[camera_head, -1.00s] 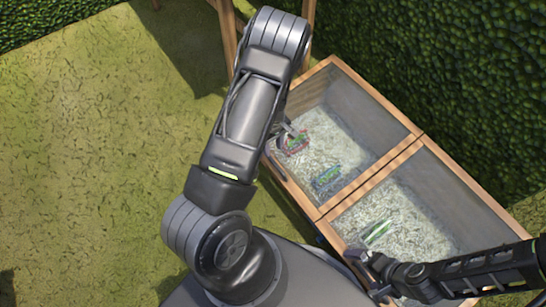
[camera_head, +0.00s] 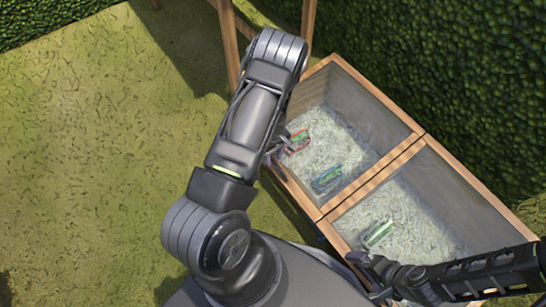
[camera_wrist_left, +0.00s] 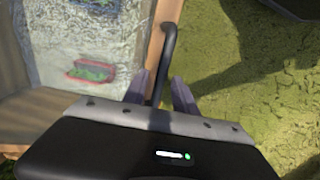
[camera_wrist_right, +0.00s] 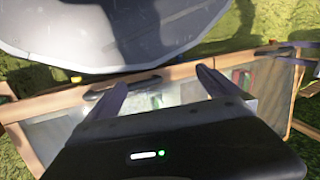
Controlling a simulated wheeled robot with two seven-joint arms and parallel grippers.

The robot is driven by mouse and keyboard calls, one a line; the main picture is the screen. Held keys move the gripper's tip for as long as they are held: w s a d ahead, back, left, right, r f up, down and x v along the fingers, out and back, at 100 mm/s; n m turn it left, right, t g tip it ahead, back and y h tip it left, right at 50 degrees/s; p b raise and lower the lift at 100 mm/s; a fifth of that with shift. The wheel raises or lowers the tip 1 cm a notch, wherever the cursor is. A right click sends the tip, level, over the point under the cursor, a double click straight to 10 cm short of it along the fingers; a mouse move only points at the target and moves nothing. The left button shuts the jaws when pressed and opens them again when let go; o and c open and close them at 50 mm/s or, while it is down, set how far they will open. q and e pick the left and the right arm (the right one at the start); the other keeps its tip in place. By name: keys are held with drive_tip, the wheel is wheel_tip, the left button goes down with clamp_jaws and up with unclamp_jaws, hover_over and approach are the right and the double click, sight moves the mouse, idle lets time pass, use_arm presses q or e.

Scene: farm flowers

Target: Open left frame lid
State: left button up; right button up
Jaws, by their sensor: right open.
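The left frame lid (camera_head: 358,108) is a glass panel in a wooden surround, over the left half of a long wooden cold frame. It looks lowered; I cannot tell whether it is slightly raised. Its dark curved handle (camera_wrist_left: 168,45) passes between the fingers of my left gripper (camera_wrist_left: 162,88) in the left wrist view. The fingers are close together on either side of the handle. In the head view my left gripper (camera_head: 277,152) is at the front edge of this lid, partly hidden by my arm. My right gripper (camera_head: 366,262) is open and empty near the right lid's front edge.
The right lid (camera_head: 455,190) adjoins the left one. In the right wrist view a dark handle (camera_wrist_right: 118,86) is on the front rail. Colourful packets (camera_head: 327,178) lie under the glass. A hedge (camera_head: 430,70) stands behind. Grass (camera_head: 90,150) at left is clear.

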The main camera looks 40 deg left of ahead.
use_arm(q)
clamp_jaws()
idle(1.2)
